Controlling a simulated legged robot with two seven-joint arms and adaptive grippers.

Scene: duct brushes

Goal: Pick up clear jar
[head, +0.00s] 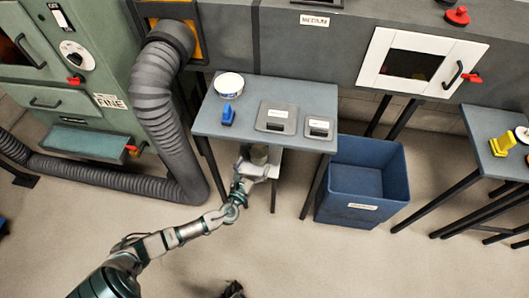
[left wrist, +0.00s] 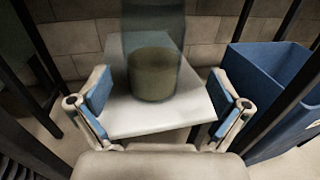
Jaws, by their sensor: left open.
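The clear jar (left wrist: 153,65) stands upright on a white lower shelf (left wrist: 140,122), with an olive-brown filling in its lower part. In the head view, the jar (head: 259,154) shows just below the front edge of the grey table. My left gripper (head: 256,170) is at the jar's near side. In the left wrist view, its blue-padded fingers (left wrist: 160,92) are spread wide, one on each side of the jar and apart from it. The jar's top is cut off in the wrist view. My right gripper is not seen.
The grey table (head: 322,91) above holds a white round tub (head: 229,85), a blue item (head: 228,115) and two grey-framed plates. A blue bin (head: 352,205) stands close on the right. A ribbed duct (head: 160,90) hangs on the left. Table legs flank the shelf.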

